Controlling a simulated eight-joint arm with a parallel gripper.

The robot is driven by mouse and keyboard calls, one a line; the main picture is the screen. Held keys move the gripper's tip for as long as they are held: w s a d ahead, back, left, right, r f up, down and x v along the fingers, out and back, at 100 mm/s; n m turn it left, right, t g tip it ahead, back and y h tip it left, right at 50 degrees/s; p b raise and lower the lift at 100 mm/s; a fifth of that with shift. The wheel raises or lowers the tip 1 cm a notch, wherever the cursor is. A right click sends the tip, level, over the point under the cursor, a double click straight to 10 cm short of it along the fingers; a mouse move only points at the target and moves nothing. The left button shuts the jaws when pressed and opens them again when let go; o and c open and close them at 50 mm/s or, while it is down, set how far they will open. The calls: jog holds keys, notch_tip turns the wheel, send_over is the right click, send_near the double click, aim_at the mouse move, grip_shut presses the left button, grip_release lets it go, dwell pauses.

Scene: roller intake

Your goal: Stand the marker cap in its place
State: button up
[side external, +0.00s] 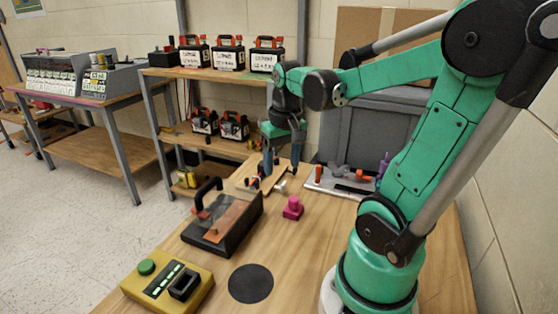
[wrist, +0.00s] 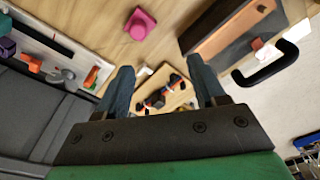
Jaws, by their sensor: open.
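No part is clearly recognisable as the marker cap; I cannot tell which small piece it is. A magenta knobbed block (side external: 293,208) sits alone on the table and also shows at the top of the wrist view (wrist: 140,24). My gripper (side external: 281,172) points down over a small wooden board (side external: 247,183) at the far part of the table. In the wrist view my gripper (wrist: 162,80) has its fingers wide apart with nothing held. Between them, further off, the board (wrist: 178,100) carries small black and red parts.
A pale tray (side external: 325,184) with an orange cylinder (side external: 318,172) and a purple part (side external: 384,164) lies at the right, before a grey case (side external: 350,125).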

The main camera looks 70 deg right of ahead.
aim_at(294, 198)
jog(key=shift+s+d+f+m+g+y, duration=0.2)
jog(key=shift+s+d+m, duration=0.15)
jog(key=shift+s+d, duration=0.2)
jog(key=shift+s+d+f+m+g+y, duration=0.1)
jog(key=shift+s+d+f+m+g, duration=0.1)
jog(key=shift+s+d+m, duration=0.3)
jog(key=shift+w+f, duration=0.1)
jog(key=shift+f, duration=4.65)
grip_shut()
jog(key=shift+r, duration=3)
jog(key=shift+d, duration=0.1)
